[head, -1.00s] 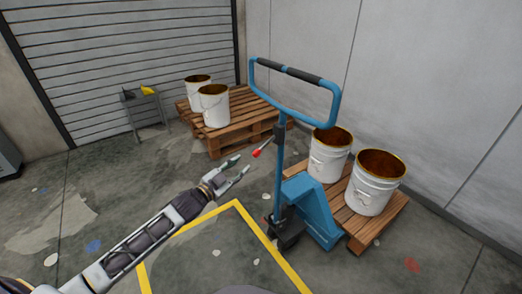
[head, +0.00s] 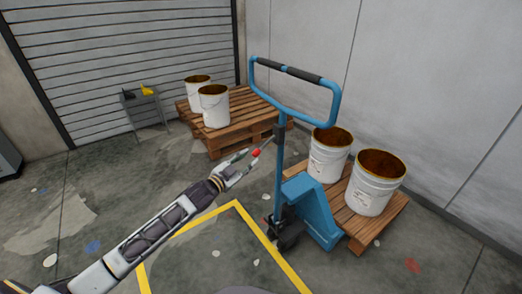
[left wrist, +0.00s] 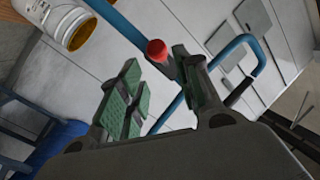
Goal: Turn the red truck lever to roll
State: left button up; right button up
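The red lever knob (head: 256,153) sits at the end of a thin rod on the post of the blue pallet truck (head: 313,208). My left gripper (head: 250,158) is at the knob, its fingers open around or just short of it. In the left wrist view the red knob (left wrist: 157,50) shows at the gap between the green-padded fingers (left wrist: 160,78), closer to the right finger. I cannot tell whether a finger touches it. My right gripper is in neither view.
The truck's looped handle (head: 296,88) rises above the lever. A wooden pallet with two white buckets (head: 374,190) is on the truck. Another pallet (head: 236,137) with two buckets stands behind. A small stand (head: 145,106) is at the shutter. Yellow lines mark the floor.

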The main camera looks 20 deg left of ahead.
aim_at(257, 152)
pick_arm(q)
jog(key=shift+x, duration=0.9)
jog(key=shift+b+x, duration=0.4)
jog(key=shift+x, duration=3.25)
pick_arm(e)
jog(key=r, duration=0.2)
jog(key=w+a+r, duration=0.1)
pick_arm(q)
grip_shut()
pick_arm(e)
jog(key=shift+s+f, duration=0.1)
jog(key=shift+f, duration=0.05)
pick_arm(q)
jog(key=shift+f, duration=0.1)
